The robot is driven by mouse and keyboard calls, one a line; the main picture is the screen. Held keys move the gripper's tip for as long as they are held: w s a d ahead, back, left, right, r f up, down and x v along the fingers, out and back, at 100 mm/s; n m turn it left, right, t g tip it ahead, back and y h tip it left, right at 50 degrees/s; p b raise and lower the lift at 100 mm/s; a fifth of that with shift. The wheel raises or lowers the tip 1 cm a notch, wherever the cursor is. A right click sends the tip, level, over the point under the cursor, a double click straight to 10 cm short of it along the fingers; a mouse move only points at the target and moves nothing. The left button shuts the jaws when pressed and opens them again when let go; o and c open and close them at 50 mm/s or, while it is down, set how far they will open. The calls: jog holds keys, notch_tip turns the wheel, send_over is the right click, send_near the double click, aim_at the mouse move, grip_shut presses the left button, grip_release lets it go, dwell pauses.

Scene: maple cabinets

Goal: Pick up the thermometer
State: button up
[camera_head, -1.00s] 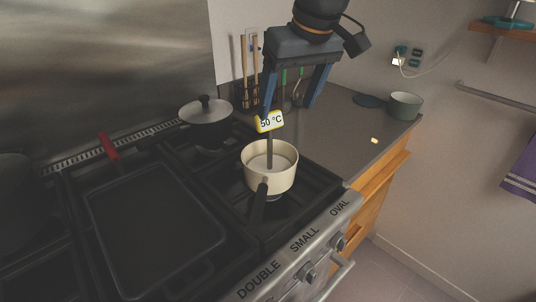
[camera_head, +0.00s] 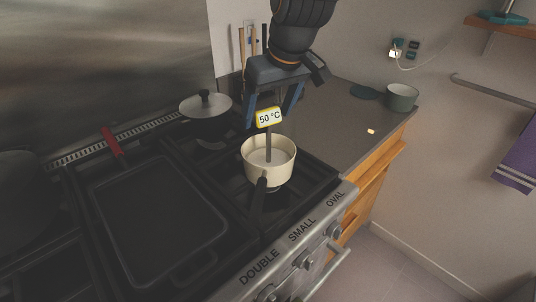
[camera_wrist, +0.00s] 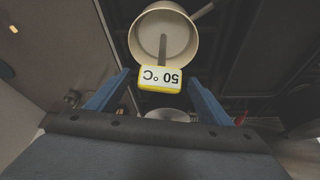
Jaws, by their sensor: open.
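The thermometer (camera_head: 269,117) has a yellow-edged display reading "50 °C" and a thin grey stem. It stands upright with the stem down in a cream saucepan (camera_head: 283,172) on the stove. My gripper (camera_head: 269,124) is open, its blue fingers on either side of the display in the head view. In the wrist view the display (camera_wrist: 161,79) shows upside down between the fingers of my gripper (camera_wrist: 160,82), with a gap on each side. The saucepan (camera_wrist: 191,47) lies beyond it. No contact is visible.
Utensils stand behind my gripper. A grey-green cup (camera_head: 402,98) sits on the counter at right.

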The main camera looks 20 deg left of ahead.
jog(key=shift+r, duration=0.1)
jog(key=c, duration=1.7)
